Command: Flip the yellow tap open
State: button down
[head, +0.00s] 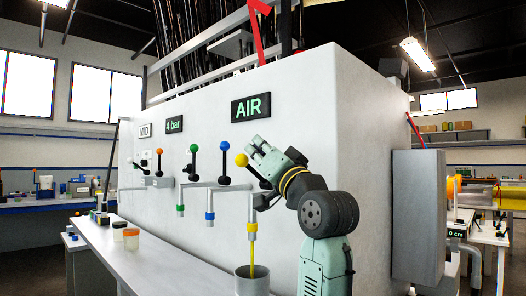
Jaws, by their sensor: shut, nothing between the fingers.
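The yellow tap (242,160) is a lever with a round yellow knob, on the white machine wall below the AIR sign. A pipe with a yellow-banded nozzle (252,228) hangs below it. My gripper (257,146) is shut and empty, just right of the yellow knob and slightly above it. I cannot tell whether it touches the knob. The lever slants from the knob down to the right, and its lower end is partly hidden behind my arm.
Taps with blue (224,145), green (194,148) and orange (159,151) knobs stand in a row to the left. A grey cup (252,281) stands below the yellow nozzle. Small jars (131,239) stand on the ledge (165,262). A grey box (417,215) is fixed on the right.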

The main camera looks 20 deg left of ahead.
jog(key=shift+s+a+f, duration=0.1)
jog(key=shift+s+f, duration=0.1)
dwell(0.6)
